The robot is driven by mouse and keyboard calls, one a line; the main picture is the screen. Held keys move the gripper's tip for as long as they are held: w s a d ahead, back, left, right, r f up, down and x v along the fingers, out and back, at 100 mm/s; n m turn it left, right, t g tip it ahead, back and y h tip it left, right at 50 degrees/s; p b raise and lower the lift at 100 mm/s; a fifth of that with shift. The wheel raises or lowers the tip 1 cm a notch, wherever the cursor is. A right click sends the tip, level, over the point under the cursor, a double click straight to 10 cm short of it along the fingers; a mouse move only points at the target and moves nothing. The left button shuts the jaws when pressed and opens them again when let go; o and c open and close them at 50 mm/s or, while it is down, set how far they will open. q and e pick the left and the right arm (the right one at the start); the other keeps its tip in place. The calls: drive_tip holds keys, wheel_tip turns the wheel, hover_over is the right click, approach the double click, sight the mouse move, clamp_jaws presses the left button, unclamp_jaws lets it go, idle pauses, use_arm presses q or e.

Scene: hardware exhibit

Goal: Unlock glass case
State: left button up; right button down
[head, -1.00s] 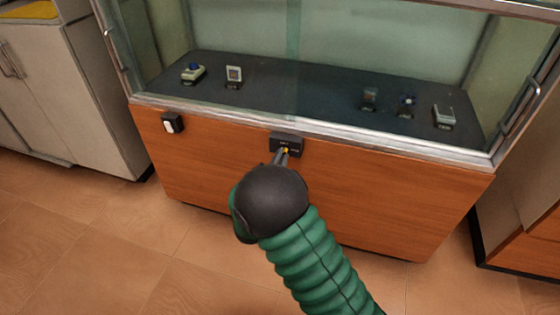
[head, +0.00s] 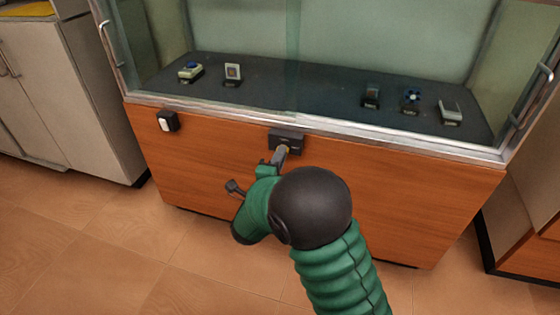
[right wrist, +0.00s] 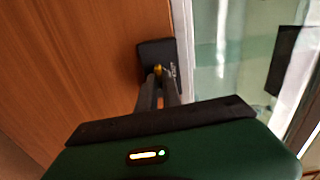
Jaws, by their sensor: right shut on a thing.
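The glass case (head: 380,45) stands ahead on a wooden base, with a black lock box (head: 287,135) at the top middle of the base's front. My right gripper (head: 281,154) reaches the lock box from below, its fingertips close to the box face. In the right wrist view, its fingers are shut on a small brass-coloured key (right wrist: 158,70) at the face of the lock box (right wrist: 152,50). How deep the key sits cannot be told. My left gripper is not in view.
Several small exhibits stand on the dark shelf (head: 310,95) behind the glass. A white switch on a black plate (head: 167,121) is on the base's left. Pale cabinets (head: 60,90) stand to the left. The tiled floor (head: 110,250) in front is clear.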

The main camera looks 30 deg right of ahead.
drive_tip(key=shift+s+f+m, duration=0.15)
drive_tip(key=shift+f+m, duration=0.15)
drive_tip(key=shift+m, duration=0.1)
drive_tip(key=c, duration=1.6)
unclamp_jaws()
drive_tip(key=shift+o, duration=0.4)
drive_tip(key=shift+r, duration=0.1)
drive_tip(key=shift+r, duration=0.1)
drive_tip(key=p+v, duration=0.6)
drive_tip(key=v, duration=1)
drive_tip(key=shift+s+a, duration=0.15)
drive_tip(key=shift+a, duration=0.2)
